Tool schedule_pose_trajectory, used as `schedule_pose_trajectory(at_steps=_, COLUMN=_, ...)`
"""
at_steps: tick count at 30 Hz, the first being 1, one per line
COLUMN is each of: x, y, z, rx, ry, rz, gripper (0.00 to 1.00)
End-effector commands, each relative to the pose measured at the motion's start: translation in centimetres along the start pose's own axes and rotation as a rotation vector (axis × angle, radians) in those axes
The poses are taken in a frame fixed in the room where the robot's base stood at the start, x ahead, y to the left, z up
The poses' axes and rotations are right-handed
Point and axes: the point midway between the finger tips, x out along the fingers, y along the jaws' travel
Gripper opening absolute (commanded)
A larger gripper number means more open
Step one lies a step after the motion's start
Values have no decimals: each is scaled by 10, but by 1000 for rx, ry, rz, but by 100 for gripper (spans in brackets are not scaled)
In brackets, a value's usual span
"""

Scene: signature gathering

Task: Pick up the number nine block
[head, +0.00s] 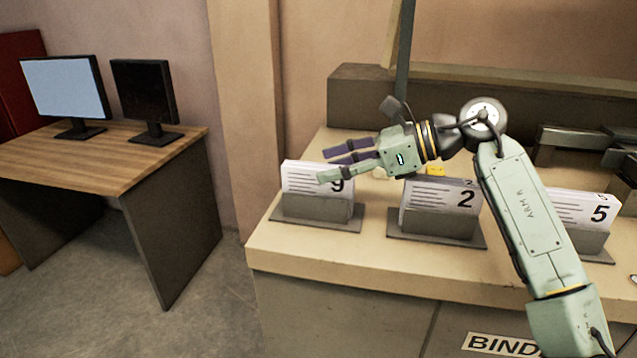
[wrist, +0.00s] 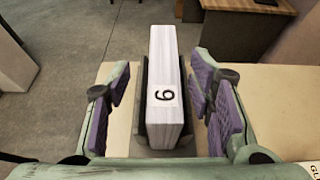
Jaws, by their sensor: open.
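The number nine block (head: 304,180) is a white stack of sheets standing in a grey holder (head: 318,209) at the left end of the counter. Its face is marked with a 9 and lines of print. In the wrist view the block (wrist: 166,75) stands upright between my two purple-padded fingers, with a gap on each side. My gripper (head: 338,163) is open, and in the head view its fingers reach left across the block's upper right part, hiding some of it. In the wrist view my gripper (wrist: 162,112) is empty.
The number two block (head: 437,194) stands in its own holder to the right, and the number five block (head: 584,212) is farther right behind my arm. A wooden desk (head: 110,155) with two monitors is apart at left, across open floor.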

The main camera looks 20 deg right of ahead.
Motion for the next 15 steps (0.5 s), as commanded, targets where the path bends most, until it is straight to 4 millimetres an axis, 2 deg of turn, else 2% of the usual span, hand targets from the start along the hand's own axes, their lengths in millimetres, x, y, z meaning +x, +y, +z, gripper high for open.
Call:
schedule_pose_trajectory(at_steps=1, x=6, y=-2, z=5, rx=1, ry=0, rz=4, gripper=48)
schedule_pose_trajectory(at_steps=6, x=29, y=-3, z=2, rx=0, ry=0, rz=2, gripper=48)
schedule_pose_trajectory(at_steps=15, x=35, y=-3, z=0, rx=0, ry=-1, rz=0, gripper=48)
